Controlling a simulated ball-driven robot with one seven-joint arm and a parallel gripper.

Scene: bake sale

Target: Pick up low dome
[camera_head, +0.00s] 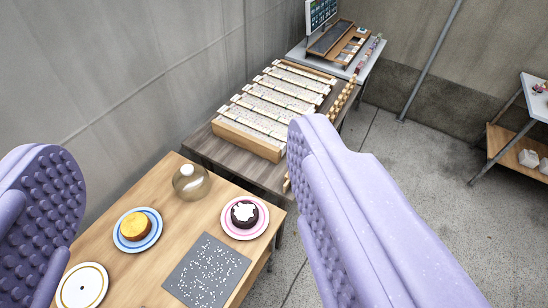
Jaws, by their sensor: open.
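The low dome (191,184) looks like a squat, see-through brownish cover with a pale knob on top. It stands at the back of the wooden table (172,245), near the table's far edge. My gripper (180,205) shows as two lilac, studded fingers, one at the left edge and one right of centre. The fingers are wide apart with nothing held between them. The dome appears in the gap between them, beyond the fingertips and apart from them.
A yellow cake on a blue-rimmed plate (154,238), a dark cake on a pink-rimmed plate (264,225), a white plate (82,287) and a speckled grey mat (207,271) share the table. A darker table behind carries a rack (246,141). A concrete wall runs along the left.

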